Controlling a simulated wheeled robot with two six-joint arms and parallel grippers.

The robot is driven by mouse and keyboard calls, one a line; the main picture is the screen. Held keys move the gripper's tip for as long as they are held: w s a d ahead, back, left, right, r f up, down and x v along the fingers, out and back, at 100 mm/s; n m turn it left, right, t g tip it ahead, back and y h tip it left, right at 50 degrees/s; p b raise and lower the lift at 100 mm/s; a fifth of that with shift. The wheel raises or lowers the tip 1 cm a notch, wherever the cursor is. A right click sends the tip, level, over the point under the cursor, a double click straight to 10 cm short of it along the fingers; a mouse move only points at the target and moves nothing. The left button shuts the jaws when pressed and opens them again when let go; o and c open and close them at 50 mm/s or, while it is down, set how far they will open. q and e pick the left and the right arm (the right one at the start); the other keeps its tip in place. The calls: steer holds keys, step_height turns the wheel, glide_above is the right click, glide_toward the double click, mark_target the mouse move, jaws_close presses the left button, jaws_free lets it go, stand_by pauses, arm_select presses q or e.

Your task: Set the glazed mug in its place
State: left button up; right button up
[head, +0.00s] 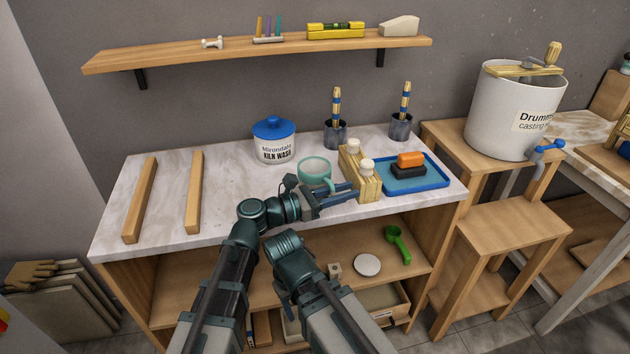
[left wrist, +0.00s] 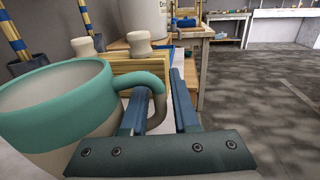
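The mug (head: 314,165) has a teal glazed band over a pale body and stands upright on the marbled worktop. It also fills the left of the left wrist view (left wrist: 55,105), with its handle (left wrist: 150,82) toward my gripper. My left gripper (head: 352,192) is open at the mug's handle, just in front of the wooden block. In the left wrist view my left gripper (left wrist: 160,105) has one finger inside the handle loop and the other outside it, with a gap showing beside the outer finger.
A wooden block (head: 352,178) with pale knobs stands close right of the mug. Beyond it is a blue tray (head: 428,183) with orange and black blocks. A lidded kiln wash jar (head: 274,145) and two brush pots stand behind. Two wooden strips (head: 141,200) lie left, with bare worktop around them.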

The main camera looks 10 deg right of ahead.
arm_select(q)
jaws_close()
stand_by(1.4)
